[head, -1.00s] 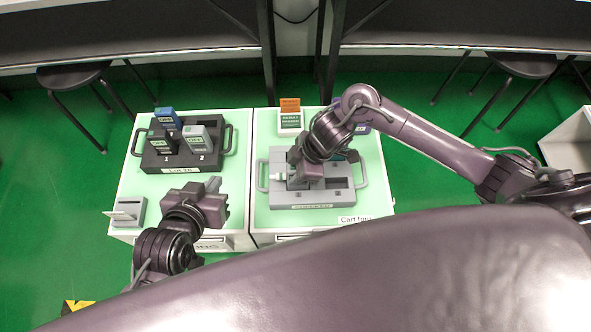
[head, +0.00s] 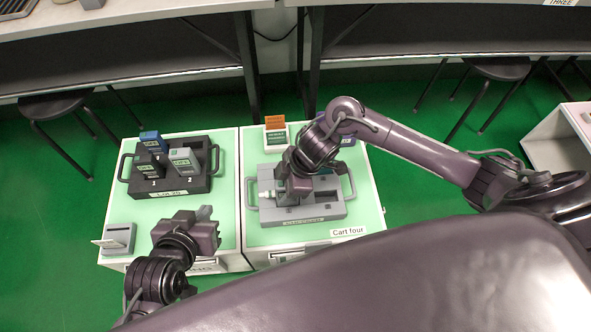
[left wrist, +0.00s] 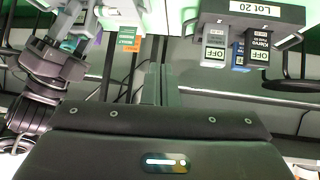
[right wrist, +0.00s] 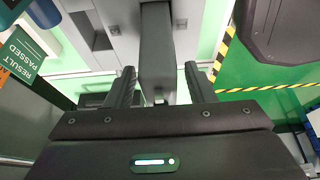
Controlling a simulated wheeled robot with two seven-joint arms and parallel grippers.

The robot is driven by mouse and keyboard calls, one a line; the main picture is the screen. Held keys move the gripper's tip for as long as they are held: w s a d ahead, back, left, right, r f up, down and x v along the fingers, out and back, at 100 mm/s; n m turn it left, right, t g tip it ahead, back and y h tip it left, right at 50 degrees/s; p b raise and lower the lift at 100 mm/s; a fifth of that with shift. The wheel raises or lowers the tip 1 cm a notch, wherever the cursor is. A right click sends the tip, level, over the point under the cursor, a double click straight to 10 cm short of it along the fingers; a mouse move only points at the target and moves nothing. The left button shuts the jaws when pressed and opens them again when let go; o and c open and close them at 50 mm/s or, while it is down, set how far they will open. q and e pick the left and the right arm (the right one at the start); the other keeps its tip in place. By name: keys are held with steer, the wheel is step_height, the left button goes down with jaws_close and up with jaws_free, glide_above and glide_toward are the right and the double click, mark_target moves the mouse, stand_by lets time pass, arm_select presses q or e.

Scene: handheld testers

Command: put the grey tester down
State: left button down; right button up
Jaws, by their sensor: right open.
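My right gripper (head: 297,186) is over the grey rack on the right cart (head: 330,208). In the right wrist view its fingers (right wrist: 160,90) are open, one on each side of an upright grey block (right wrist: 157,45), with gaps beside it; whether this is a tester is unclear. A grey tester (head: 183,160) stands in the dark Lot 20 rack (head: 170,185) on the left cart, beside a blue tester (head: 151,142) and a black tester (head: 148,163). My left gripper (head: 204,213) looks shut and empty, in front of that rack.
A small grey holder (head: 120,236) with a pale card sits at the left cart's front corner. A white stand with orange and green cards (head: 275,135) is behind the grey rack. A purple-blue item (head: 347,141) is partly hidden by my right arm. Stools and benches stand behind.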

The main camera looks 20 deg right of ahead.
steer(key=p+v, duration=0.1)
steer(key=v, duration=0.3)
steer(key=shift+p, duration=0.35)
steer(key=w+p+v, duration=0.1)
steer(key=p+v, duration=0.1)
steer(key=v, duration=0.4)
steer(key=s+a+m+t+y, duration=0.15)
steer(key=a+m+t, duration=0.3)
steer(key=a, duration=0.65)
arm_select(q)
steer(key=s+a+f+g+y, duration=0.3)
steer(key=s+a+f+g, duration=0.1)
steer(key=s, duration=0.3)
steer(key=shift+a+f+n+g+p, duration=0.15)
steer(key=shift+a+n+g+p, duration=0.2)
steer(key=shift+a+g, duration=0.5)
arm_select(e)
steer(key=s+d+f+m+g+h, duration=0.2)
steer(key=s+d+f+m+h, duration=0.1)
steer(key=s+d+m, duration=0.3)
steer(key=s+d+h, duration=0.1)
steer(key=s+d, duration=0.1)
steer(key=s, duration=0.1)
steer(key=shift+s+f, duration=0.25)
steer(key=shift+f, duration=0.1)
